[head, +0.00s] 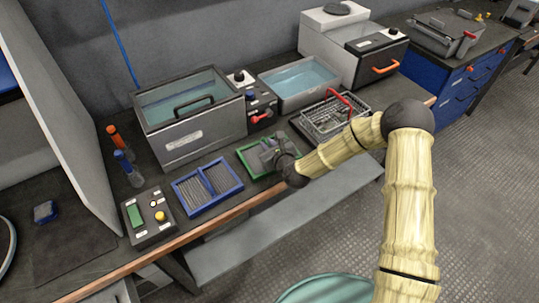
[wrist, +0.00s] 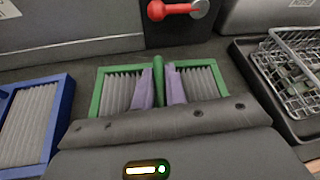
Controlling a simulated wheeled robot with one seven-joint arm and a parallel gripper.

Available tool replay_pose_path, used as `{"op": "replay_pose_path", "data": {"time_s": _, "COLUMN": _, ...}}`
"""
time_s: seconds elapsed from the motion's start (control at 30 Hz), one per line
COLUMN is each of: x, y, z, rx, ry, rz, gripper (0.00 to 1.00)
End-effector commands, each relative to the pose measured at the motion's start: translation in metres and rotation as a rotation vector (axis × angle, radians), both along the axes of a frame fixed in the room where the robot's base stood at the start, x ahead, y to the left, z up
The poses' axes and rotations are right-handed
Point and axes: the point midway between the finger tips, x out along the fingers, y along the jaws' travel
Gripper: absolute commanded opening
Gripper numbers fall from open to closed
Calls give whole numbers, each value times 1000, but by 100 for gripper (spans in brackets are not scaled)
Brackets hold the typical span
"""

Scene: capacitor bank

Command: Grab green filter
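The green filter (head: 246,158) is a flat green frame with grey pleated panels and a raised green bar across its middle. It lies on the dark bench, and my arm covers part of it in the head view. In the wrist view the green filter (wrist: 96,97) is straight ahead, its near edge hidden behind my gripper body. My gripper (wrist: 160,76) has its two purple-grey fingers on either side of the middle bar, close against it, and looks shut on it. In the head view my gripper (head: 270,153) is over the filter.
A blue-framed filter (head: 207,188) lies just left. A wire basket (head: 335,115) on a dark tray stands right. Behind are a lidded tank (head: 190,118), a control box with a red lever (head: 260,117) and a water bath (head: 298,82). A button box (head: 150,218) sits front left.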

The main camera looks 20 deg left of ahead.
Motion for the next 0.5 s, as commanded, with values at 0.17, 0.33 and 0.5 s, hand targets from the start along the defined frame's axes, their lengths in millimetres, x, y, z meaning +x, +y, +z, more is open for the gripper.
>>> {"op": "replay_pose_path", "data": {"time_s": 0.17, "x": 0, "y": 0, "z": 1, "rx": 1, "ry": -1, "rz": -1, "gripper": 0}}
{"op": "replay_pose_path", "data": {"time_s": 0.33, "x": 0, "y": 0, "z": 1, "rx": 1, "ry": -1, "rz": -1, "gripper": 0}}
{"op": "replay_pose_path", "data": {"time_s": 0.5, "x": 1, "y": -1, "z": 10, "rx": 1, "ry": -2, "rz": -1, "gripper": 0}}
